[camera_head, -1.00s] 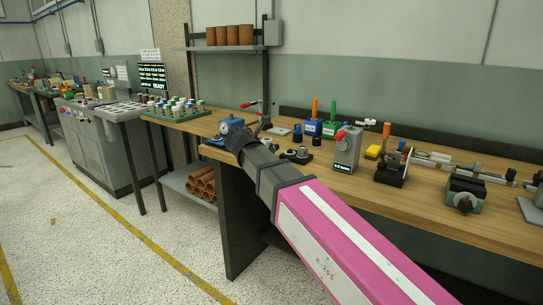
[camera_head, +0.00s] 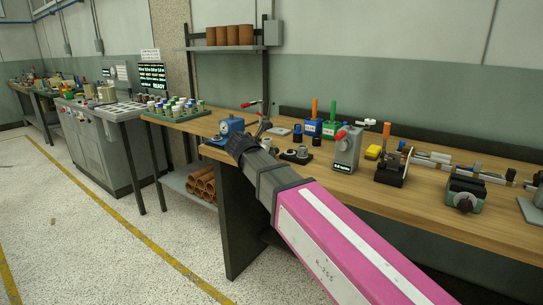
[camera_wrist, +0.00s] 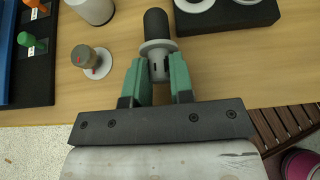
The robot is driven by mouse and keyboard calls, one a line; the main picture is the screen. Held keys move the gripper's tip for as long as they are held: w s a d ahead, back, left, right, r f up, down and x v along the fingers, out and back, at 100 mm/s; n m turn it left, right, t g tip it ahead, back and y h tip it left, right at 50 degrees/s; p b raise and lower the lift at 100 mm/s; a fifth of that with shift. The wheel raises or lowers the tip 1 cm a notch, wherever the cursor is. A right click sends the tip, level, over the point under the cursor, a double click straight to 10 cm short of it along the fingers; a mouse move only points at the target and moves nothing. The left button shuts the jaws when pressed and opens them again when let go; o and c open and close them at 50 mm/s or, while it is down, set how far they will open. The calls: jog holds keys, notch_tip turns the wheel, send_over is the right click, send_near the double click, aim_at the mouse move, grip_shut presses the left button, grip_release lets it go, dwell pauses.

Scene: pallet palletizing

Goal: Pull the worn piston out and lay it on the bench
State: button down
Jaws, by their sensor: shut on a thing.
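In the wrist view, my gripper (camera_wrist: 157,70) has its two green fingers closed on the sides of a grey slotted part with a flange and a black rounded end, which looks like the piston (camera_wrist: 156,24). The wooden bench (camera_wrist: 203,70) lies beneath it; I cannot tell whether the part touches the bench or any housing. In the head view, my arm reaches to the near left part of the bench (camera_head: 465,228). My fingers and the held part are hidden there behind my wrist, close to a blue device (camera_head: 230,127).
In the wrist view, a grey knob with a red mark (camera_wrist: 92,58) stands to the left, and a black block with pale rings (camera_wrist: 235,14) lies at upper right. In the head view, a grey box with a red knob (camera_head: 348,148) and several fixtures crowd the bench to the right.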

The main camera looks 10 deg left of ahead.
jog(key=shift+f, duration=0.25)
jog(key=c, duration=0.9)
grip_release()
jog(key=v, duration=1.1)
jog(key=shift+f, duration=0.1)
